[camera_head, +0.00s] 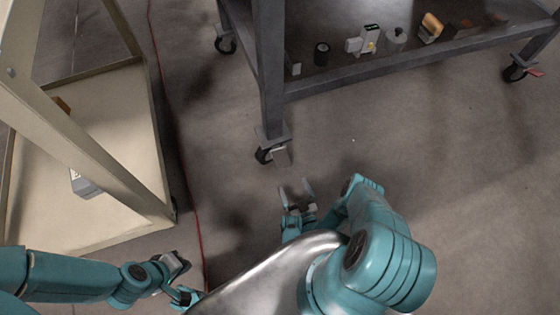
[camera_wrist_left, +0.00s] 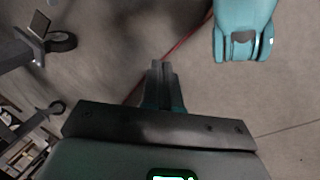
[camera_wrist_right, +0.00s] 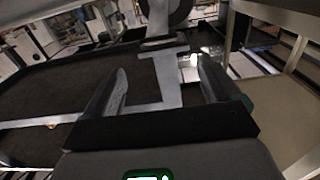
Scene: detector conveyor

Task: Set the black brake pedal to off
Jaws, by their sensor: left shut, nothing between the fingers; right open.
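A dark caster (camera_head: 266,154) under the nearest leg of the dark grey cart carries a light grey plate (camera_head: 282,155). I cannot make out a clearly black pedal on it, or whether it is on or off. My right gripper (camera_head: 297,190) is open and empty, a little in front of this caster and apart from it. In the right wrist view, a dark wheel (camera_wrist_right: 181,10) and grey bracket show beyond the open fingers (camera_wrist_right: 160,85). My left gripper (camera_head: 178,264) is low at the left, away from the caster. Its fingers (camera_wrist_left: 160,72) are shut on nothing.
The dark grey cart (camera_head: 400,66) holds several small objects on its lower shelf. A beige cart (camera_head: 110,225) stands at left. A red cable (camera_head: 185,170) crosses the floor. The floor at right is clear.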

